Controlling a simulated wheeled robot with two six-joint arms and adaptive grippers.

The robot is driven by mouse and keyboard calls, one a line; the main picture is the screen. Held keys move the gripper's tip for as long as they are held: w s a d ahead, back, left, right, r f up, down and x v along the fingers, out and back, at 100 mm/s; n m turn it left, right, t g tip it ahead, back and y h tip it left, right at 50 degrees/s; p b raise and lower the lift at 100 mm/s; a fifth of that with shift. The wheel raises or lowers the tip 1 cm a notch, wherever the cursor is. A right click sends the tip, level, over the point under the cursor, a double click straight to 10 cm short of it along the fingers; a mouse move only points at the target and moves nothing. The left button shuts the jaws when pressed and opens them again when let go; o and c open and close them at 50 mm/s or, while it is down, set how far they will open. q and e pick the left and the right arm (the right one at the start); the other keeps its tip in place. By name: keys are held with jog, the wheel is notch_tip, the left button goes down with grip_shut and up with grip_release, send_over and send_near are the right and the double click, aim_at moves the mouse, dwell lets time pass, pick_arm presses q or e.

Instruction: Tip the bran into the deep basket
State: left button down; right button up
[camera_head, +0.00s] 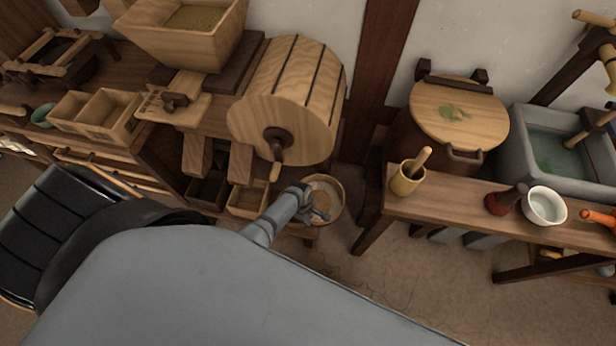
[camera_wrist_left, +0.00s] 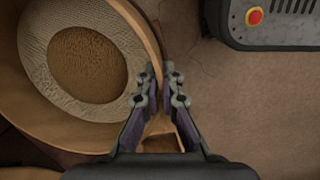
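A round wooden sieve (camera_head: 338,190) with a pale mesh floor stands low beneath the wooden drum. Its wall and mesh also show in the left wrist view (camera_wrist_left: 38,118). A brown heap of bran (camera_wrist_left: 88,64) lies in the middle of the mesh. My left gripper (camera_head: 302,192) reaches over the sieve's near side. In the left wrist view its fingers (camera_wrist_left: 160,84) are close together on either side of the sieve's rim, with the rim between the tips. My right gripper is not in view. I cannot make out a deep basket for certain.
The wooden drum (camera_head: 290,100) with its crank overhangs the sieve. A bench (camera_head: 450,205) on the right carries a yellow cup (camera_head: 407,180) and a white bowl (camera_head: 544,206). A lidded tub (camera_head: 458,115) and a grey sink (camera_head: 520,120) stand behind it. The floor (camera_head: 400,280) between is clear.

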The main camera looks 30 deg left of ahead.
pick_arm(q)
notch_tip(320, 180, down, 5)
jog(key=h+b, duration=0.3)
jog(key=b, duration=0.5)
jog(key=shift+a+t, duration=0.1)
jog(key=shift+t, duration=0.2)
jog(key=shift+w+r+h, duration=0.1)
jog(key=shift+r+h, duration=0.15)
jog(key=shift+h, duration=0.15)
jog(key=shift+r+h+b, duration=0.25)
jog(key=shift+h+b, duration=0.4)
jog(key=shift+h, duration=0.25)
jog(key=shift+r+h, duration=0.25)
jog(key=shift+h, duration=0.15)
